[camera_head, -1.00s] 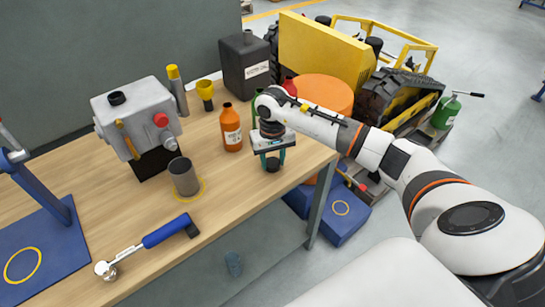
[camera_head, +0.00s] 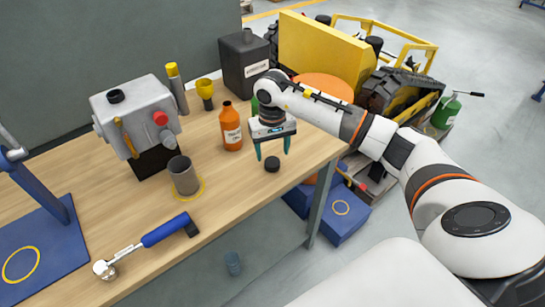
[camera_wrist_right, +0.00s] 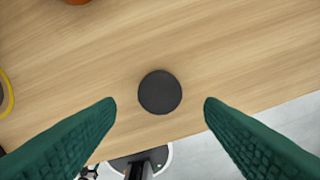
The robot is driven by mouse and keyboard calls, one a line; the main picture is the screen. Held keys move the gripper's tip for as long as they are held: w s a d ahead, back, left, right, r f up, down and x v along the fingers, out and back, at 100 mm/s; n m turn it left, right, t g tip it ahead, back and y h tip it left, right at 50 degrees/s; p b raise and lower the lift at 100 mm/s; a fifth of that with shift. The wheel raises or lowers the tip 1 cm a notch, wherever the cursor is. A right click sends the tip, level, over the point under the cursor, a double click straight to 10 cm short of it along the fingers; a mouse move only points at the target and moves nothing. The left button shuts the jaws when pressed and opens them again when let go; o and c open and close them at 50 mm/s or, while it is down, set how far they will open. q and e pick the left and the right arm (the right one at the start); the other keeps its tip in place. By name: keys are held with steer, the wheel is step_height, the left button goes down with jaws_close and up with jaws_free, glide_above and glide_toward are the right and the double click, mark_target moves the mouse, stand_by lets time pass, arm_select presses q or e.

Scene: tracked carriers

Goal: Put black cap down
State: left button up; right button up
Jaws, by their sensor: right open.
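The black cap (camera_head: 272,164) is a small dark disc lying flat on the wooden workbench (camera_head: 228,196), near its right end. In the right wrist view the cap (camera_wrist_right: 160,92) is between and beyond the two green fingertips, with bare wood around it. My right gripper (camera_head: 273,155) is open above the cap, its fingers spread on either side and apart from it. The right wrist view also shows the open right gripper (camera_wrist_right: 160,104), with nothing held. My left gripper is not in view.
An orange bottle (camera_head: 231,127) stands left of my right gripper. A grey cup (camera_head: 184,176) stands in a yellow ring farther left. A blue-handled tool (camera_head: 150,240) lies near the front edge. The bench's right edge is close to the cap; blue bins (camera_head: 342,215) are below.

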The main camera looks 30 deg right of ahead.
mark_target(272, 162)
step_height(272, 162, up, 9)
steer(key=b, duration=0.1)
steer(key=shift+f, duration=0.2)
stand_by(0.4)
